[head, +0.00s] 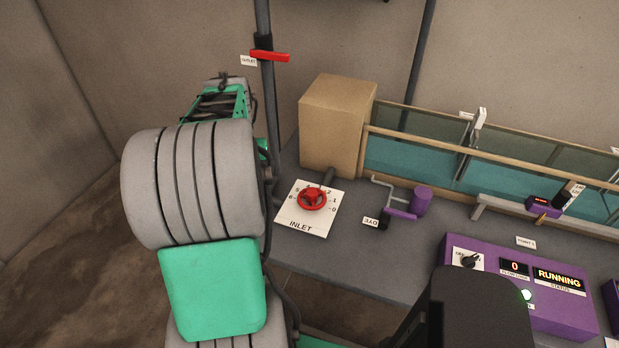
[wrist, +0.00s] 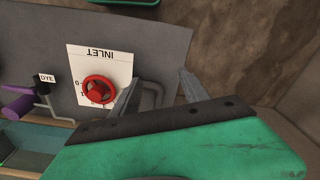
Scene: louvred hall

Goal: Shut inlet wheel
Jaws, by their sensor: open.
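The red inlet wheel (head: 312,198) sits on a white plate (head: 304,224) marked INLET with a ring of numbers, on the grey bench top. In the wrist view the red wheel (wrist: 98,90) and the INLET plate (wrist: 100,56) appear upside down, left of my fingers. My gripper (wrist: 157,85) is open, its two grey fingers apart with nothing between them. The wheel lies just outside the left finger, which overlaps the plate's edge in the picture. Whether finger and plate touch cannot be told. In the head view my arm hides the gripper.
A tan box (head: 335,125) and a glass-sided water channel (head: 420,155) stand behind the wheel. A purple dye valve (head: 421,201) is to its right. A purple panel (head: 520,290) reads RUNNING. A dark vertical pipe (head: 268,110) with a red lever (head: 270,56) rises on the left.

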